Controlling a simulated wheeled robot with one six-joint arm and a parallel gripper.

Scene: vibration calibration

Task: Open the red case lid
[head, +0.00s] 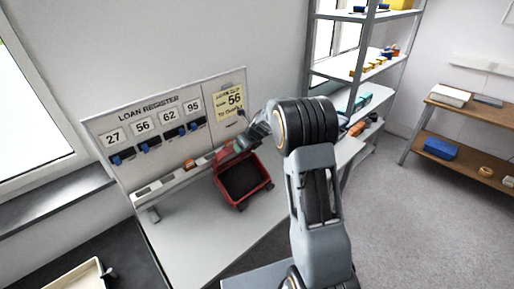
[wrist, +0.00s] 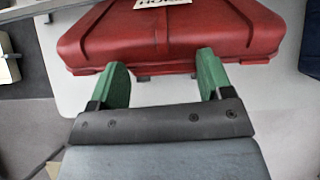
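The red case (head: 243,205) stands on the light table below the board, and its dark inside shows in the head view. A red part behind it (head: 222,155), looking like the raised lid, is partly hidden by my gripper. In the wrist view a red lid face (wrist: 180,35) with a white label fills the top, its near edge crossing the middle. My gripper (wrist: 160,72) has two green fingers spread wide, tips at that edge and nothing clamped between them. I cannot tell whether they touch it. In the head view my gripper (head: 238,147) is above the case's back side.
The loan register board (head: 150,125) with numbered cards and blue items rises close behind the case. The light table (head: 195,235) is clear to the left and front. A metal shelf (head: 345,65) with small goods stands right; a beige tray (head: 80,277) sits bottom left.

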